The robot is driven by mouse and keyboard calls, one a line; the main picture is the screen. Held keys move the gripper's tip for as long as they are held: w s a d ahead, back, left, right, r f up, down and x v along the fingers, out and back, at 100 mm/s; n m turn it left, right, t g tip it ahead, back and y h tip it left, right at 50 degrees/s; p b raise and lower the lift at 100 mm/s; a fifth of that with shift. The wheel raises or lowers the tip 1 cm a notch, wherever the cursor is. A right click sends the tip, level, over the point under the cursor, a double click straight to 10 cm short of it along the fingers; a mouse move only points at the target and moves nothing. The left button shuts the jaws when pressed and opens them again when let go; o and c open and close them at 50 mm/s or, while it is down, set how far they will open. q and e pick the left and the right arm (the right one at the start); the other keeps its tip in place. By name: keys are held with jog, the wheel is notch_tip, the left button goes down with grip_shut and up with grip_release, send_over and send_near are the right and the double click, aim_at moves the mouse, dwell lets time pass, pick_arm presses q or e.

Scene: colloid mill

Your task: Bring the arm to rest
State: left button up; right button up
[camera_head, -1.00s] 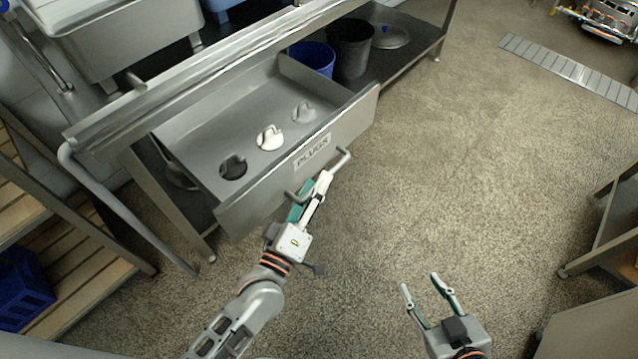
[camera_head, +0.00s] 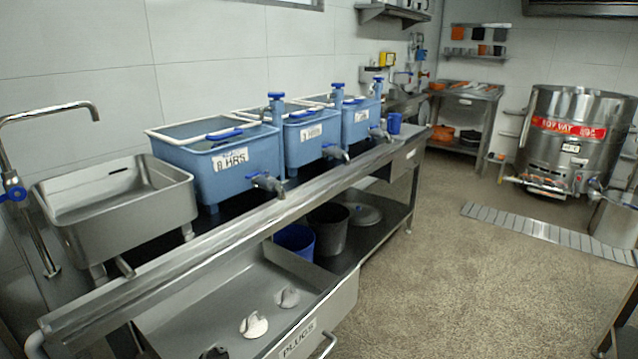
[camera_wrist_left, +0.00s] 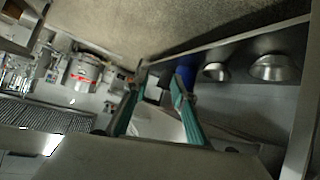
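My left gripper (camera_wrist_left: 157,92) shows in the left wrist view with its two green-lined fingers apart and no object clearly held between them. Neither arm shows in the head view now. My right gripper is out of sight in both current views. The pulled-out drawer labelled PLUGS (camera_head: 318,318) is at the bottom of the head view, with its handle (camera_head: 328,345) partly cut off by the frame edge. Several plugs lie in it, among them a white one (camera_head: 254,325) and a grey one (camera_head: 287,297).
A steel bench carries a steel sink (camera_head: 118,205) and blue tanks, the nearest labelled 8 HRS (camera_head: 225,165). A blue bucket (camera_head: 296,241) and a dark bucket (camera_head: 328,228) stand on its lower shelf. A steel vat (camera_head: 572,140) is at the back right. The floor (camera_head: 450,290) is clear.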

pick_arm(q)
jog(key=s+a+r+m+g+y, duration=0.1)
jog(key=s+a+m+g+y, duration=0.25)
jog(key=s+a, duration=0.65)
jog(key=s+a+r+m+g+y, duration=0.1)
jog(key=s+a+m+g+y, duration=0.3)
jog(key=a, duration=1)
jog(key=w+d+r+n+t+h+p, duration=0.1)
jog(key=w+d+n+t+h+p, duration=0.1)
jog(key=d+p, duration=0.3)
jog(key=w+d+r+n+t+h+p, duration=0.1)
jog(key=w+d+n+t+h+p, duration=0.2)
jog(key=d, duration=0.8)
jog(key=t+h+p, duration=0.1)
jog(key=t+p, duration=0.1)
jog(key=p, duration=0.1)
jog(key=shift+w+d+r, duration=0.2)
jog(key=shift+d+r, duration=0.15)
jog(key=shift+d, duration=0.05)
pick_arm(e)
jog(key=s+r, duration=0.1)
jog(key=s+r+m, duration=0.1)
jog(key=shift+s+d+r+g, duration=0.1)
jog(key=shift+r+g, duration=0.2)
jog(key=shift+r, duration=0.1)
pick_arm(q)
jog(key=shift+n+t, duration=0.25)
